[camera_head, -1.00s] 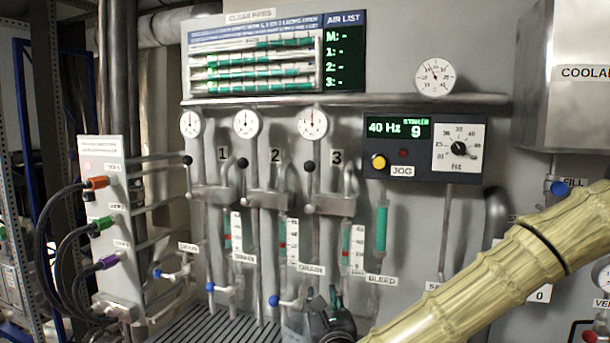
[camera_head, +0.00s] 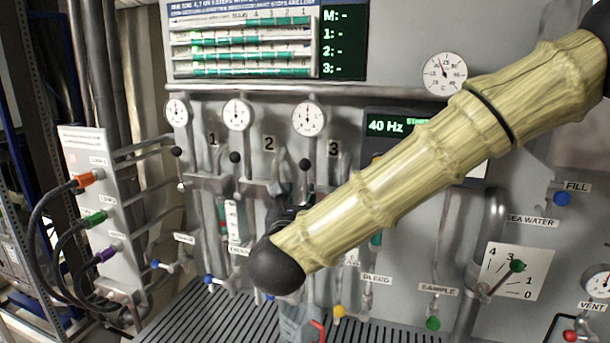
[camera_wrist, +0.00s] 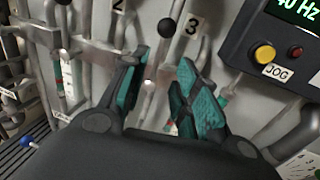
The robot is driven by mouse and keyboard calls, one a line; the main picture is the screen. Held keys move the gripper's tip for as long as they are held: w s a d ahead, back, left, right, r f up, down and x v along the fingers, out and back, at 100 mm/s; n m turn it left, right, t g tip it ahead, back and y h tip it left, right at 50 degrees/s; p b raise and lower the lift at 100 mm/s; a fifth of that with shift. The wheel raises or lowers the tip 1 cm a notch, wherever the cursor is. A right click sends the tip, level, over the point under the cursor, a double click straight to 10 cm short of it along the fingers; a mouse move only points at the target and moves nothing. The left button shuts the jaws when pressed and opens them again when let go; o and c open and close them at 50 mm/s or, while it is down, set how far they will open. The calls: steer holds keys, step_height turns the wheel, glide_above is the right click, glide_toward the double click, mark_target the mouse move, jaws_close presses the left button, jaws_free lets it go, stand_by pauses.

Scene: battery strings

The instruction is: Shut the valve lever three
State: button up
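Valve lever three has a black ball knob (camera_head: 305,164) and stands beside the label 3, under the third gauge (camera_head: 309,118). In the wrist view its knob (camera_wrist: 166,27) is just beyond the fingertips, left of the label 3 (camera_wrist: 192,25). My gripper (camera_wrist: 163,58) is open, with teal pads on dark fingers. The pipework below the knob shows in the gap between the fingers, and nothing is visibly held. I cannot tell whether a finger touches the lever. In the head view my pale, bamboo-textured arm hides most of the gripper and the pipework below lever three.
Levers one (camera_head: 177,152) and two (camera_head: 235,158) stand to the left with similar black knobs. The JOG panel's yellow button (camera_wrist: 263,53) is right of my gripper. A yellow-knobbed valve (camera_head: 339,311) is low in front. Hoses (camera_head: 55,225) hang at far left.

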mark_target(305, 180)
steer(key=w+p, duration=0.1)
steer(key=w, duration=0.2)
steer(key=w+p, duration=0.1)
steer(key=w, duration=0.1)
steer(key=w+d+p, duration=0.1)
steer(key=w+p, duration=0.1)
steer(key=w, duration=0.1)
steer(key=shift+w+r, duration=0.1)
steer(key=shift+w, duration=0.2)
steer(key=shift+w+d+p, duration=0.1)
steer(key=shift+w+p, duration=0.2)
steer(key=shift+w, duration=0.3)
steer(key=shift+c, duration=0.2)
jaws_close()
